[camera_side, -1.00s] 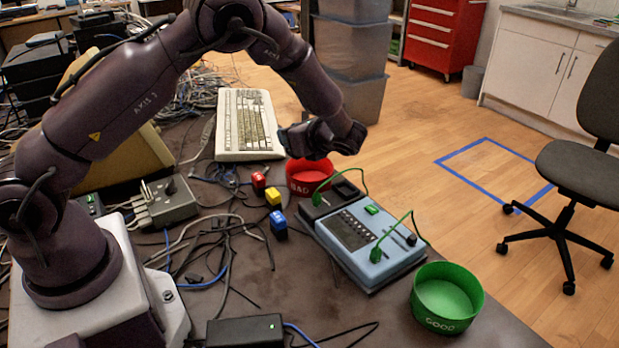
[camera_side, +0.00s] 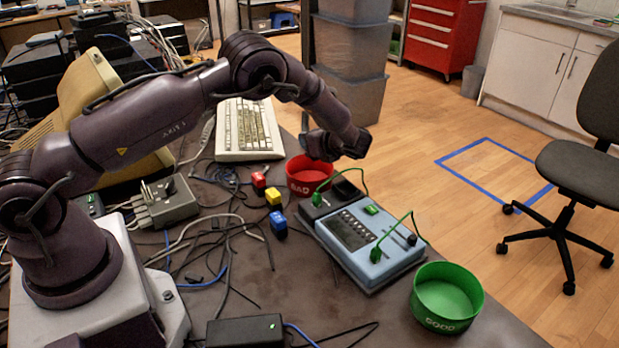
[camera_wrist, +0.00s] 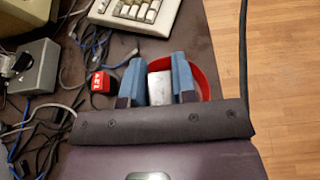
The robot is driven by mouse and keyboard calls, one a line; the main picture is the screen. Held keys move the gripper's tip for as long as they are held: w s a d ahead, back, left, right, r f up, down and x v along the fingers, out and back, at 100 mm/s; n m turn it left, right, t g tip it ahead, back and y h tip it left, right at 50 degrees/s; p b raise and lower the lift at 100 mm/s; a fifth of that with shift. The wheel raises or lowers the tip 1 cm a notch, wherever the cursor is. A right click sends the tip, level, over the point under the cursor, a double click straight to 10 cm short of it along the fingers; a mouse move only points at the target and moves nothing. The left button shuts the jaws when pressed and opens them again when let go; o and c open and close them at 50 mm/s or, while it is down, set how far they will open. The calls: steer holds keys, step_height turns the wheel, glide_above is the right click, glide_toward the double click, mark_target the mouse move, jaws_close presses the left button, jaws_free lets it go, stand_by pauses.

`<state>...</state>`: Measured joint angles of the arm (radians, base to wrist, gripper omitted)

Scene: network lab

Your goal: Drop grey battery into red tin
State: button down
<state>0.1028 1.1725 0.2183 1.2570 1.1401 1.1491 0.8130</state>
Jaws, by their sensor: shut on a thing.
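The red tin (camera_side: 304,186), labelled BAD, stands on the dark table behind the blue tester. My gripper (camera_wrist: 158,84) is shut on the grey battery (camera_wrist: 160,92), which sits between its two blue finger pads in the wrist view. The red tin's wall (camera_wrist: 206,84) shows behind and to the right of the fingers there, so the battery appears over the tin. In the side view my gripper (camera_side: 318,150) is just above the tin's rim, and the battery is hidden. The exact height gap cannot be told.
A blue tester (camera_side: 362,238) with green leads stands right in front of the tin. A green tin (camera_side: 446,300) labelled GOOD is nearer the front. Red, yellow (camera_side: 273,196) and blue blocks lie left. A keyboard (camera_side: 248,126) lies behind; loose cables cover the left table.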

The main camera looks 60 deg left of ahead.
steer(key=shift+f, duration=0.2)
steer(key=c, duration=0.8)
jaws_free()
steer(key=shift+c, duration=0.2)
steer(key=v, duration=1.3)
